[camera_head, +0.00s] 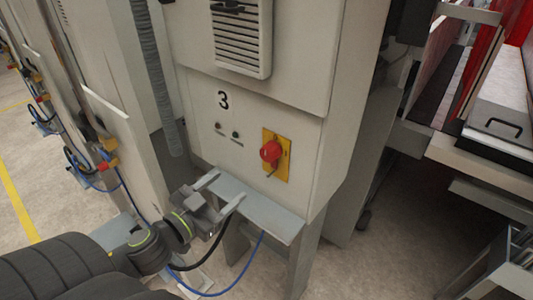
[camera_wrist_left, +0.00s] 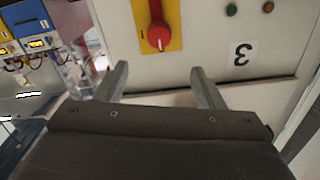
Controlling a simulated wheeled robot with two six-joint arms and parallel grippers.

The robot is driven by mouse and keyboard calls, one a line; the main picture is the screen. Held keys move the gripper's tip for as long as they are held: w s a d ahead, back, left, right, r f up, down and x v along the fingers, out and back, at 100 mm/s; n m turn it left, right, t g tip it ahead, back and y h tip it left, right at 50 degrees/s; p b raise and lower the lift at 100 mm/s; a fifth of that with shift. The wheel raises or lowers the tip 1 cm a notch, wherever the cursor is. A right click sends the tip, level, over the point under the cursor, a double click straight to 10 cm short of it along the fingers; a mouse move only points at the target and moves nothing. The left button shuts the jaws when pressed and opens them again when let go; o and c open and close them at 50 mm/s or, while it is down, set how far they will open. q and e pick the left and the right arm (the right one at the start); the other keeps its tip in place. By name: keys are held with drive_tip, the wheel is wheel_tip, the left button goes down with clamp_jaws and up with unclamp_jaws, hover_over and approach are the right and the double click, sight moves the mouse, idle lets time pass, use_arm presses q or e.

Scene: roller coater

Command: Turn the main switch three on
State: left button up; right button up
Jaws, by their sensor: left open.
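The main switch three is a red rotary knob (camera_head: 271,151) on a yellow plate (camera_head: 283,158), set on the front of the grey cabinet marked 3 (camera_head: 223,99). In the left wrist view the red knob (camera_wrist_left: 159,38) shows at the top, on its yellow plate (camera_wrist_left: 174,12). My left gripper (camera_head: 224,184) is open and empty, below and left of the knob in the head view. Its two fingers (camera_wrist_left: 160,84) point toward the panel, apart from the knob. My right gripper is not in view.
A grey ledge (camera_head: 262,213) juts out below the switch, close to my left gripper. Two small buttons (camera_head: 235,135) sit left of the knob. A vent (camera_head: 242,38) is above. A corrugated hose (camera_head: 155,80) hangs at the left. Open floor (camera_head: 385,250) lies at the right.

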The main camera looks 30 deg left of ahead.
sight(266, 156)
use_arm(q)
drive_tip(key=w, duration=0.4)
drive_tip(key=w+d, duration=0.1)
drive_tip(key=w, duration=0.4)
drive_tip(key=w+p, duration=0.1)
drive_tip(key=w, duration=0.4)
drive_tip(key=shift+w+d, duration=0.15)
drive_tip(key=shift+w, duration=0.5)
drive_tip(key=c, duration=1)
